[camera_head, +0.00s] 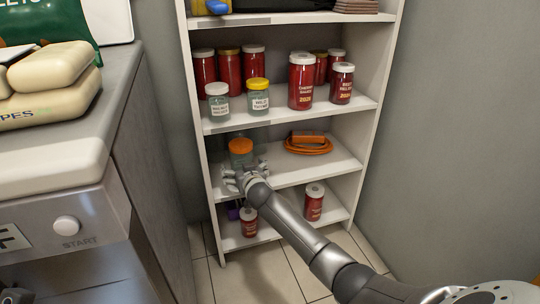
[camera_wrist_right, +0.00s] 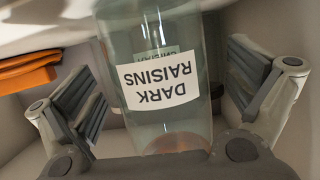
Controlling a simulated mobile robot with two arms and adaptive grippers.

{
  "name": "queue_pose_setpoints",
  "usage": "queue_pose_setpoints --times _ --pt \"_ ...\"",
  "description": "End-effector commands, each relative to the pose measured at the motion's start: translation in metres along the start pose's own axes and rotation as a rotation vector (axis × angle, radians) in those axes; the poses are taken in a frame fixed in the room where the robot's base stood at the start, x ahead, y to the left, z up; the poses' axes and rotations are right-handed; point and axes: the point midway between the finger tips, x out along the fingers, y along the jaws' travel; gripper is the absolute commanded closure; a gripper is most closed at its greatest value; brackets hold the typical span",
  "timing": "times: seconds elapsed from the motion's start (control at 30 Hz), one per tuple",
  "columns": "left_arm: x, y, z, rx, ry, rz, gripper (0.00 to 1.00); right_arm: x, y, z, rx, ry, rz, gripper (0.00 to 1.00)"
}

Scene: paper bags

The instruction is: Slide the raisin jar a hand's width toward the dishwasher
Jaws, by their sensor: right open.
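The raisin jar (camera_head: 240,148), clear glass with an orange lid, stands on the left of the shelf unit's third visible shelf. In the right wrist view the jar (camera_wrist_right: 160,120) shows its white "DARK RAISINS" label, upside down. My right gripper (camera_head: 243,175) is at the front of the jar and hides its lower part in the head view. Its fingers are open, one on each side of the jar, with visible gaps. My left gripper is not seen.
A coiled orange cable (camera_head: 308,146) lies to the jar's right on the same shelf. Red jars and two clear jars (camera_head: 258,97) stand on the shelf above. Red jars (camera_head: 314,203) stand below. The unit's left side post (camera_head: 205,150) is close to the jar.

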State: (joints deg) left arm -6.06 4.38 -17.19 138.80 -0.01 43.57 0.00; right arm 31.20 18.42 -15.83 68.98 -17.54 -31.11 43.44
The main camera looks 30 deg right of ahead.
Motion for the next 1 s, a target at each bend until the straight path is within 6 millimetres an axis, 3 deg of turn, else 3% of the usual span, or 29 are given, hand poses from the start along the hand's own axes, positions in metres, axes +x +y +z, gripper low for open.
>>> queue_pose_setpoints --times 0.37,1.0 --pt "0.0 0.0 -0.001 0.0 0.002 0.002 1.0 -0.013 0.0 0.002 0.0 -0.002 0.0 0.0" --pt "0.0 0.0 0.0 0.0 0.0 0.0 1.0 -0.095 0.0 0.001 0.001 -0.001 -0.001 0.0"
